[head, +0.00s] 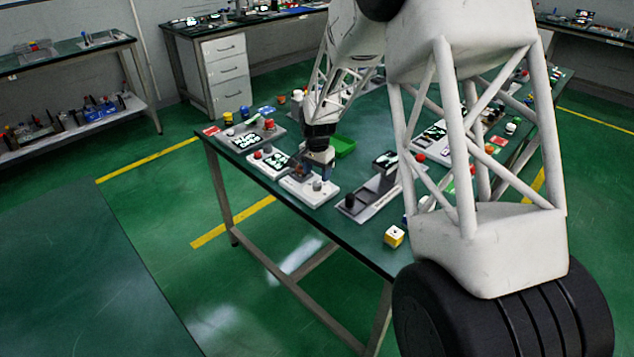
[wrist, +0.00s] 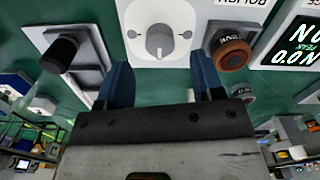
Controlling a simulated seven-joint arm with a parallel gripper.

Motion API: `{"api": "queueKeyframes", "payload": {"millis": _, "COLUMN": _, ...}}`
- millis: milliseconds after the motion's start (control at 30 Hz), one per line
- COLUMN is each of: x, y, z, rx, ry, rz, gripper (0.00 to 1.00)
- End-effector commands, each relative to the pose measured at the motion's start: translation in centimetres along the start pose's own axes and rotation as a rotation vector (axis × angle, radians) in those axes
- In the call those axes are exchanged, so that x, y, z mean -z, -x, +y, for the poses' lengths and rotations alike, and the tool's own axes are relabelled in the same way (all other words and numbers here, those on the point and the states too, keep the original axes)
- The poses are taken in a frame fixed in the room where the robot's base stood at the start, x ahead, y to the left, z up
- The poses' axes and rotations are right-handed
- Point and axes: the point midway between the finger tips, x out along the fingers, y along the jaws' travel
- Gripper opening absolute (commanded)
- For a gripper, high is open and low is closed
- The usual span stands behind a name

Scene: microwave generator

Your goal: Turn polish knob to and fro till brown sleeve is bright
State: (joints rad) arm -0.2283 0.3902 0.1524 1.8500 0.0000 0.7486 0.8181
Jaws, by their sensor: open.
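The polish knob (wrist: 158,42) is a round grey dial with a raised grip bar, on a white panel (wrist: 128,12) marked with an upside-down POLISH label. In the head view, the panel (head: 318,199) lies near the table's front edge. My gripper (wrist: 160,66) is open, with one blue finger to each side of the knob in the wrist view. My gripper (head: 319,165) is just above the panel in the head view. Contact with the knob cannot be told. A brown round piece (wrist: 234,53) sits right of the knob; I cannot tell whether it is the sleeve.
A lit display (wrist: 298,40) stands right of the panel in the wrist view. A grey unit with a black knob (wrist: 60,52) stands to the left.

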Motion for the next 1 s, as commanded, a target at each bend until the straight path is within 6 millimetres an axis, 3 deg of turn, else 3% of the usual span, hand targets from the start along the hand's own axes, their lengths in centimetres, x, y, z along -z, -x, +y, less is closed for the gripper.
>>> {"api": "queueKeyframes", "payload": {"millis": 333, "x": 0.0, "y": -3.7, "z": 0.0, "rx": -0.001, "ry": 0.0, "rz": -0.001, "gripper": 0.61}}
{"api": "queueKeyframes", "payload": {"millis": 767, "x": 0.0, "y": -4.4, "z": 0.0, "rx": 0.0, "ry": 0.0, "rz": 0.0, "gripper": 0.61}}
{"api": "queueKeyframes", "payload": {"millis": 1000, "x": 0.0, "y": -4.4, "z": 0.0, "rx": 0.0, "ry": 0.0, "rz": 0.0, "gripper": 0.27}}
